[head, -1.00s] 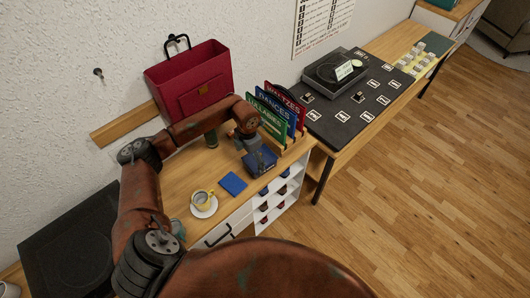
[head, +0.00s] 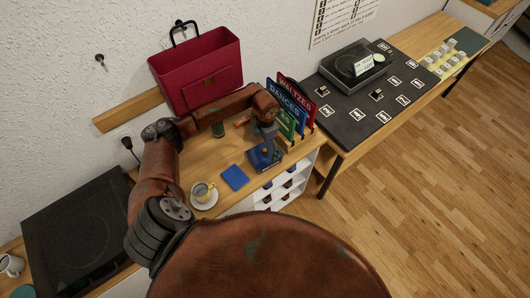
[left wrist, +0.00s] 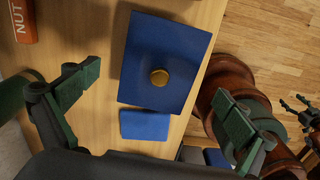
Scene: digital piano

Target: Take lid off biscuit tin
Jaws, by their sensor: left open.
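The biscuit tin (head: 262,160) is a dark blue square box near the right end of the wooden counter. In the left wrist view its blue lid (left wrist: 182,45) is on, with a round gold knob (left wrist: 159,77) in the middle. My left gripper (head: 267,139) is above the tin, pointing down. In the left wrist view its two fingers are wide open on either side of the knob, with nothing between them touching it. Dark finger-like parts at the right edge of that view may be my right gripper (left wrist: 302,108); they are cut off and small.
An orange-red box (left wrist: 23,20) lies nearby. A red bag (head: 198,75) hangs on the wall.

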